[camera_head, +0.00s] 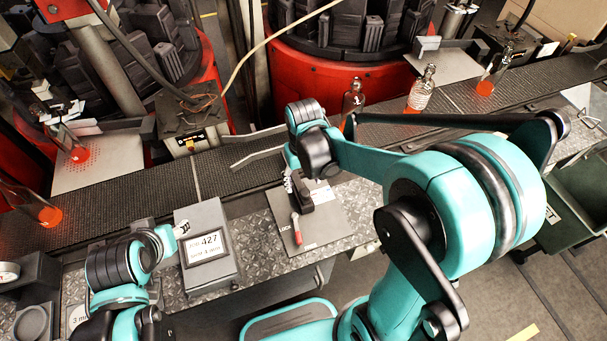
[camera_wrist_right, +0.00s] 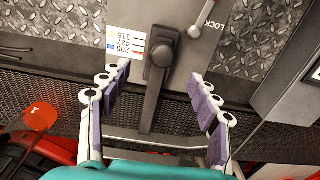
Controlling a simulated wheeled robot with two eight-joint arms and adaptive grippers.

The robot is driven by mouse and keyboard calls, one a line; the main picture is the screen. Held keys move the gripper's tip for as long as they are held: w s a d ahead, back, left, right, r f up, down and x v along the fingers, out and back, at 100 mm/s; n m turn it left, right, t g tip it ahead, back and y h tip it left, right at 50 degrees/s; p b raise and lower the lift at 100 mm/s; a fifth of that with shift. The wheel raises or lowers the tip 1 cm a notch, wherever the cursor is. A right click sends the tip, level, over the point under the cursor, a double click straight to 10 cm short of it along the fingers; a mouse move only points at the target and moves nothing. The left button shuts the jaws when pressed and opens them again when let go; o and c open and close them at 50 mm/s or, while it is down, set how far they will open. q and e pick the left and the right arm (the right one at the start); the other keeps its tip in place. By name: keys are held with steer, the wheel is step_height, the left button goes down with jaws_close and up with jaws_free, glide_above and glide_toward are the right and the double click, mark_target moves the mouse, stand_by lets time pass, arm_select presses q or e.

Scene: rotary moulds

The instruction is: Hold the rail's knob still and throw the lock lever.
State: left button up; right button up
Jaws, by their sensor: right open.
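The dark round knob (camera_wrist_right: 164,50) sits on a dark arm (camera_wrist_right: 151,100) over a grey plate (camera_wrist_right: 225,60). In the wrist view, my open right gripper (camera_wrist_right: 160,77) has purple-padded fingers on either side of that arm, apart from it, with the knob just beyond the fingertips. In the head view the right gripper (camera_head: 293,184) points down at the plate (camera_head: 325,226) and partly hides the knob. The red-handled lock lever (camera_head: 297,230) stands beside the word LOCK; its silver pivot (camera_wrist_right: 195,31) shows in the wrist view. My left gripper (camera_head: 178,232) is at the lower left; its jaws are unclear.
A sign (camera_head: 206,246) reading 427 stands near the left gripper. Metal guide strips (camera_head: 256,157) cross the dark conveyor (camera_head: 125,192). Bottles with orange contents (camera_head: 419,91) stand along it. A colour-marked number card (camera_wrist_right: 125,45) lies beside the knob.

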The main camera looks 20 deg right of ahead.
step_height(320, 180, down, 8)
steer(key=shift+b, duration=1.2)
arm_select(q)
step_height(320, 180, down, 2)
steer(key=shift+f, duration=0.1)
arm_select(e)
jaws_close()
arm_select(q)
steer(key=shift+c, duration=1.3)
steer(key=m+g, duration=0.2)
steer(key=g, duration=0.1)
glide_toward(299, 237)
step_height(299, 237, up, 3)
steer(key=s+a, duration=0.1)
steer(key=shift+h, duration=0.3)
steer(key=x, duration=1.1)
steer(key=shift+d+f, duration=0.15)
steer(key=shift+f, duration=0.2)
